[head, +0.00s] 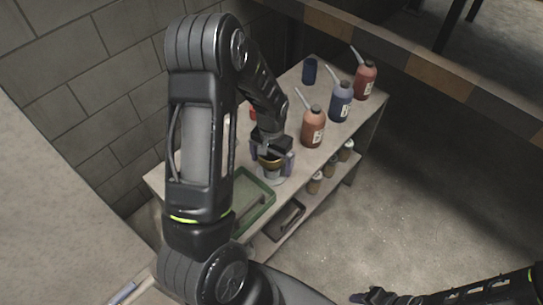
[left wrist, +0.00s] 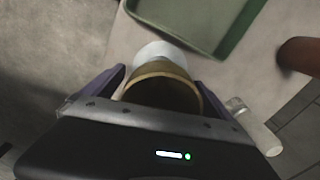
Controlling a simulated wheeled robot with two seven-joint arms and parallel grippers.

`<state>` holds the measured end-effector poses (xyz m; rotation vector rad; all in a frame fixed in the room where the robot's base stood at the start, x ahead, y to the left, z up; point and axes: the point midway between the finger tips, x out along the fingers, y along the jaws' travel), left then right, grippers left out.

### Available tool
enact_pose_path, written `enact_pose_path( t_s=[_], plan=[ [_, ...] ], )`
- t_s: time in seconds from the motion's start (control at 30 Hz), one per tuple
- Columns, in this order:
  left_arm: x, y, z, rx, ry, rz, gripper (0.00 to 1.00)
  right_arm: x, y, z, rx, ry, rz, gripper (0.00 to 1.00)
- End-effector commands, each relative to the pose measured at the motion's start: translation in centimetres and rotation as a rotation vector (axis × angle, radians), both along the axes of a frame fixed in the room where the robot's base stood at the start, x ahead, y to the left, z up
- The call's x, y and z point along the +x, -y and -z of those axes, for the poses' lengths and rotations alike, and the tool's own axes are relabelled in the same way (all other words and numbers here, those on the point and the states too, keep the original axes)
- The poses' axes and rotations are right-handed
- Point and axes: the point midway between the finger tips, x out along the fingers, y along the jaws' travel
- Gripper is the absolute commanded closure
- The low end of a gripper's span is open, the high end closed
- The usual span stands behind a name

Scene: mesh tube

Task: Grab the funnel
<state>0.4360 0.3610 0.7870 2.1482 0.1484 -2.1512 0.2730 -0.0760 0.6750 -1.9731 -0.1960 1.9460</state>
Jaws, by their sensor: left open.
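The brass-coloured funnel (head: 270,163) is on the shelf top, partly hidden by my left gripper (head: 275,167). In the left wrist view the round rim and dark inside of the funnel (left wrist: 163,90) show between the two purple fingers of my left gripper (left wrist: 162,82), which is open around it. A pale round part (left wrist: 160,53) shows just beyond the rim; I cannot tell whether it belongs to the funnel. The funnel's lower part is hidden. My right gripper (head: 374,297) is at the bottom edge of the head view, away from the shelf, and its jaws are unclear.
A green tray (head: 262,211) lies beside the funnel. Two red-brown bottles (head: 313,128) (head: 365,80) and a dark blue bottle (head: 341,103) with spouts stand farther along the shelf, near a blue cup (head: 310,71). Small jars (head: 330,166) stand on the lower shelf.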

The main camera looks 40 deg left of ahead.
Motion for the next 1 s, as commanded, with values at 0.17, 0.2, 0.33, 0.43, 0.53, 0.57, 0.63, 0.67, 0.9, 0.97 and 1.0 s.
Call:
enact_pose_path(
  t_s=[0.17, 0.2, 0.33, 0.43, 0.53, 0.57, 0.63, 0.67, 0.9, 0.97, 1.0],
  plan=[
    [0.04, -0.02, -0.01, 0.000, 0.001, 0.000, 0.04, -0.01, 0.00, 0.04, 0.000, 0.000, 0.000, 0.64],
    [0.03, -0.01, -0.01, 0.000, 0.001, 0.000, 0.04, 0.00, 0.00, 0.04, 0.000, 0.000, 0.000, 0.64],
    [0.03, -0.01, -0.03, 0.000, 0.001, 0.000, 0.04, 0.00, 0.00, 0.03, 0.000, 0.000, 0.000, 0.64],
    [0.03, -0.02, -0.03, 0.000, 0.001, -0.001, 0.04, 0.00, 0.00, 0.03, 0.000, 0.000, 0.000, 0.64],
    [0.03, -0.02, -0.04, 0.000, 0.001, -0.001, 0.04, 0.00, -0.01, 0.03, 0.000, 0.000, 0.000, 0.64],
    [0.03, -0.02, -0.04, 0.000, 0.001, -0.001, 0.06, 0.00, -0.01, 0.03, 0.000, 0.000, 0.000, 0.64],
    [0.03, -0.02, -0.04, 0.000, 0.001, -0.001, 0.12, 0.00, -0.01, 0.03, 0.000, 0.000, 0.000, 0.64],
    [0.03, -0.02, -0.04, 0.000, 0.001, -0.001, 0.14, 0.01, -0.01, 0.03, 0.000, 0.000, 0.000, 0.64],
    [0.03, -0.02, -0.04, 0.000, 0.001, -0.001, 0.34, 0.01, -0.01, 0.02, 0.000, 0.000, 0.000, 0.64],
    [0.03, -0.02, -0.04, 0.000, 0.001, -0.001, 0.39, 0.01, -0.01, 0.02, 0.000, 0.000, 0.000, 0.64],
    [0.03, -0.02, -0.04, 0.000, 0.001, -0.001, 0.42, 0.01, -0.01, 0.02, 0.000, 0.000, 0.000, 0.64]
  ],
)
